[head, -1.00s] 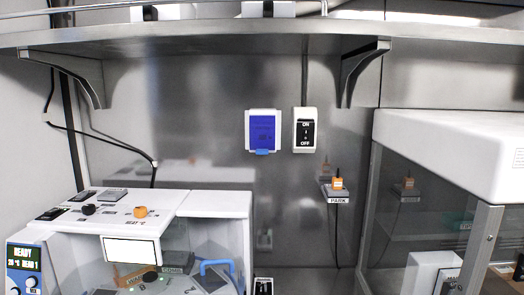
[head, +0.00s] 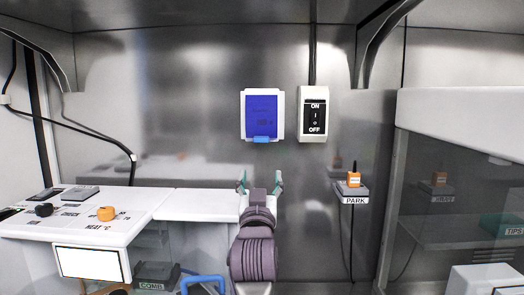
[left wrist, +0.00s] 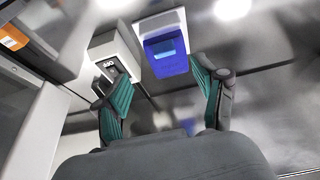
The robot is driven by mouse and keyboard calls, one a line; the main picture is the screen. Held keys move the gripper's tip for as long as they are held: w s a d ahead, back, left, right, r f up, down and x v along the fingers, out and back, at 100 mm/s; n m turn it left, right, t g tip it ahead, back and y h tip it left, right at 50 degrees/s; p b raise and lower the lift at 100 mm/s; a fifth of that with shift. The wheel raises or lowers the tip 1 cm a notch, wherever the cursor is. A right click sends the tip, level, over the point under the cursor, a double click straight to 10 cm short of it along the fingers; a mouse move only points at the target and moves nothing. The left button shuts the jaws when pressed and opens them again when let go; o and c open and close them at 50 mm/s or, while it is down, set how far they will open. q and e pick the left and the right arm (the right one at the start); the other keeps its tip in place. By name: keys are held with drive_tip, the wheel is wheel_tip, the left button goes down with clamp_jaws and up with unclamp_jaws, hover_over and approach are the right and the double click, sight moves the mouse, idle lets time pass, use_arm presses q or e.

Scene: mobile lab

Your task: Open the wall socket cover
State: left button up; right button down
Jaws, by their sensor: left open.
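The wall socket cover (head: 262,114) is a blue flap in a white frame on the steel back wall, with a lighter blue tab (head: 262,139) at its lower edge. It looks closed. In the left wrist view the cover (left wrist: 164,45) shows ahead, between and beyond the fingertips. My left gripper (head: 259,182) is open and empty, pointing up at the wall just below the cover and apart from it. Its two teal-padded fingers also show in the left wrist view (left wrist: 163,95). My right gripper is not in view.
A white ON/OFF switch (head: 314,114) is right beside the socket. An orange plug sits on the PARK holder (head: 353,190) at lower right. A white machine (head: 130,205) stands at lower left and a white-topped cabinet (head: 460,120) at right.

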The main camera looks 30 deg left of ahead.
sight(261, 141)
use_arm(q)
drive_tip(key=shift+y, duration=0.3)
drive_tip(key=p+x, duration=0.1)
drive_tip(key=x, duration=0.3)
drive_tip(key=r+p+x, duration=0.1)
drive_tip(key=x, duration=0.3)
drive_tip(key=p+x, duration=0.2)
drive_tip(key=x, duration=0.2)
drive_tip(key=shift+s+r, duration=0.25)
drive_tip(key=shift+r, duration=0.05)
drive_tip(key=shift+w+a+r, duration=0.1)
drive_tip(key=shift+w+a, duration=0.2)
drive_tip(key=shift+w, duration=0.25)
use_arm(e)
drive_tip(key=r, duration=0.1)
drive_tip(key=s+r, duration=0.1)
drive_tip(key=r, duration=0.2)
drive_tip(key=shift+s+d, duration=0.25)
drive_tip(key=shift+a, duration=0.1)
use_arm(q)
drive_tip(key=c, duration=1.1)
clamp_jaws()
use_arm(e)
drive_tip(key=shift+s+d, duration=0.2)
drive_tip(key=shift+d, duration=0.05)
